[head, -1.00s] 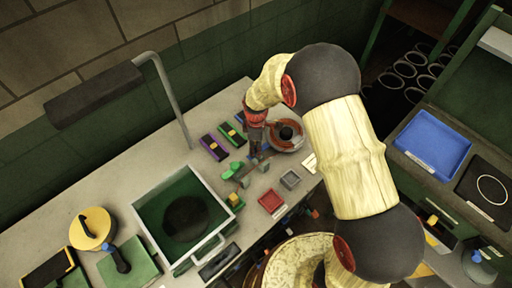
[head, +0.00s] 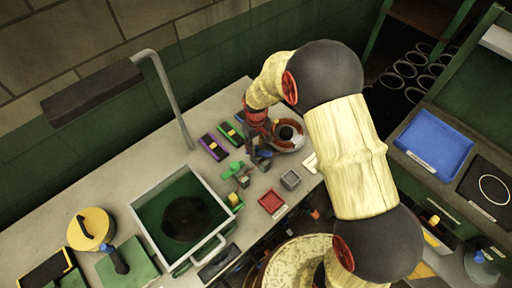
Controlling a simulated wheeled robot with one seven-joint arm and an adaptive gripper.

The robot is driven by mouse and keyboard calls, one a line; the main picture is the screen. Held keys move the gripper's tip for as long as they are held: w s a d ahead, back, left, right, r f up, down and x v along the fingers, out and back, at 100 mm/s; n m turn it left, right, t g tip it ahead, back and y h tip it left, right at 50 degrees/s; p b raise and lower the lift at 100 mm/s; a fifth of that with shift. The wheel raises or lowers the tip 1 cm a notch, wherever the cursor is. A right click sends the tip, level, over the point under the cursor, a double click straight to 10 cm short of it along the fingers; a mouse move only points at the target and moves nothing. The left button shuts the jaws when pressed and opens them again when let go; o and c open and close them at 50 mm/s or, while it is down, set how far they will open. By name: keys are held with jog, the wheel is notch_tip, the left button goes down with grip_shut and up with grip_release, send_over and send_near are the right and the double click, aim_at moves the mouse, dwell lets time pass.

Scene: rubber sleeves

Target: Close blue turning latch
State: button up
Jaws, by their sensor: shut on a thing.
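My gripper (head: 261,152) points down over the bench, left of the round dish. It is shut on a small blue part (head: 266,154) at its fingertips, which seems to be the blue turning latch. The fingers hide most of the latch, and I cannot tell its angle. A green knobbed piece (head: 231,169) stands just left of the gripper, with a dark grey piece (head: 243,179) beside it.
A round dish (head: 288,135) stands right of my gripper. Purple (head: 213,147) and green (head: 230,133) blocks lie to its left. A red tray (head: 271,202) and grey tray (head: 290,180) lie in front.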

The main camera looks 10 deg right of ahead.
jog(key=m, duration=0.4)
jog(key=shift+m, duration=1.8)
jog(key=o, duration=1.2)
jog(key=shift+c, duration=0.2)
jog(key=shift+r, duration=0.1)
notch_tip(320, 180, up, 12)
